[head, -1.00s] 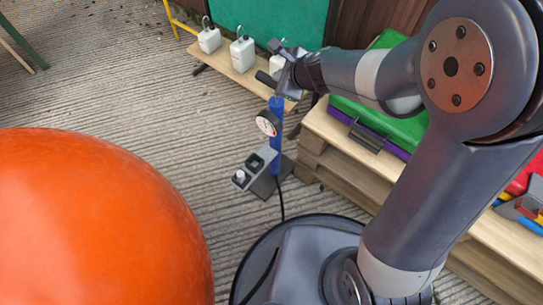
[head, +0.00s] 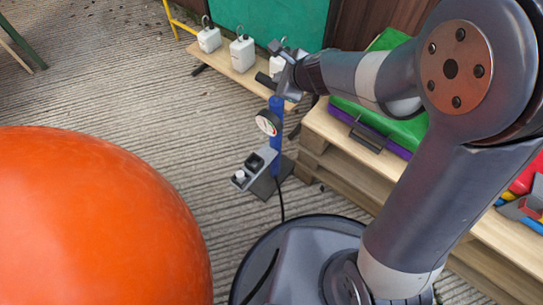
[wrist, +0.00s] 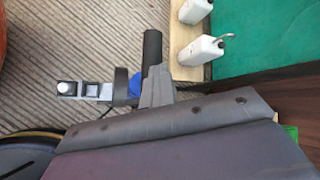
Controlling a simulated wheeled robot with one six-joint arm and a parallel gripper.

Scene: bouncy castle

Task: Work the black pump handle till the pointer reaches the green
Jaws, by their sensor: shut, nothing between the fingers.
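The pump is a blue upright cylinder (head: 277,138) on a dark foot, with a round white gauge (head: 267,122) on its side. The gauge's pointer is too small to read surely. The black pump handle (head: 264,80) is a bar across the top, and it shows in the wrist view (wrist: 152,47) as a dark rod. My gripper (head: 284,70) is at the handle; its closed fingers (wrist: 157,85) lie over or against the bar beside the blue cylinder (wrist: 135,84). The fingers hide part of the handle, and I cannot tell whether they touch it.
A grey block with a white knob (head: 240,176) stands beside the pump foot. White jugs (head: 242,54) stand on a low wooden plank behind. Wooden pallets (head: 325,128) with a green-purple case are at right. A big orange ball (head: 100,220) fills the lower left.

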